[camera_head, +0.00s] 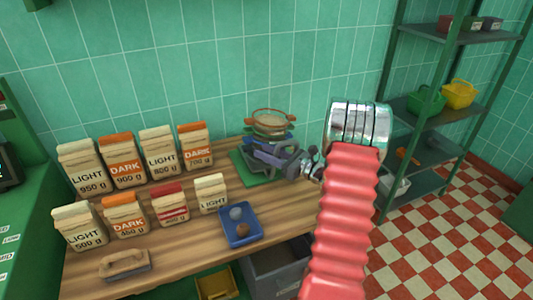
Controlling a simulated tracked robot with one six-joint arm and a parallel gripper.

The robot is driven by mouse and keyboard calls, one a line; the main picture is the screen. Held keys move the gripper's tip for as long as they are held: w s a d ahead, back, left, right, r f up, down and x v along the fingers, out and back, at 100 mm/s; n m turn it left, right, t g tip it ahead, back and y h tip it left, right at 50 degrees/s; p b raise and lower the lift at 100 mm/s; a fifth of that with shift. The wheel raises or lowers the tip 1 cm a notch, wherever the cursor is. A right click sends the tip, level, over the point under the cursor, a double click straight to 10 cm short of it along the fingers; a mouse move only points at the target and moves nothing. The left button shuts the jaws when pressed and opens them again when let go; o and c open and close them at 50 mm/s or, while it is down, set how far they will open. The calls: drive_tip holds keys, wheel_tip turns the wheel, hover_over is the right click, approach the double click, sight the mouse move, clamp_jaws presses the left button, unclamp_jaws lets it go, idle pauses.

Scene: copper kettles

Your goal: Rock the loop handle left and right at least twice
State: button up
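On the far right of the wooden counter is a round vessel (270,122) with an orange-brown rim and what look like side loops. It stands above stacked dark blue and green parts, partly hidden by my gripper. My gripper (262,157), grey-purple, reaches left from the wrist in front of these parts and over a green mat (243,168). I cannot tell whether its fingers touch anything or how far apart they are. A flat wooden piece with a raised loop-like grip (125,263) lies at the front left. I cannot tell which of these is the loop handle.
Several paper bags marked LIGHT or DARK (123,170) stand in two rows at the left. A blue tray (240,234) with two small rounded items lies near the front edge. Green shelves (425,105) stand at right.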

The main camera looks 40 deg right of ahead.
drive_tip(key=shift+c, duration=0.2)
clamp_jaws()
idle(0.4)
